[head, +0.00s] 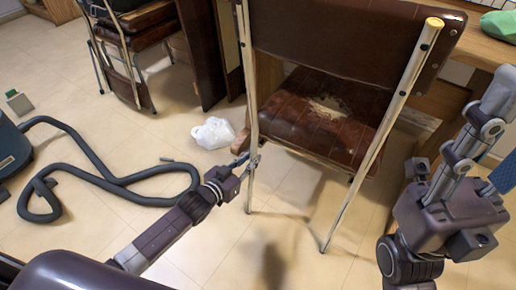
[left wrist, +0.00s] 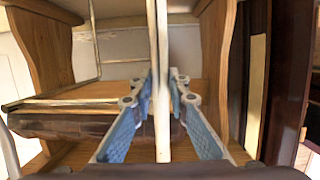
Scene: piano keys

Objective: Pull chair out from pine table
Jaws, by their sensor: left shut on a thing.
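The chair (head: 340,45) has a brown padded back, a worn brown seat (head: 320,115) and pale metal legs. It stands upright in front of the pine table (head: 480,42), whose top shows at the upper right. In the left wrist view, the blue-padded fingers (left wrist: 160,92) close around the pale upright tube (left wrist: 162,40). My right gripper (head: 475,150) is at the right, apart from the chair; its finger opening is unclear.
A vacuum hose (head: 110,180) lies on the floor at left. A crumpled white bag (head: 213,132) lies near the chair's left side. A green item (head: 500,25) is on the table.

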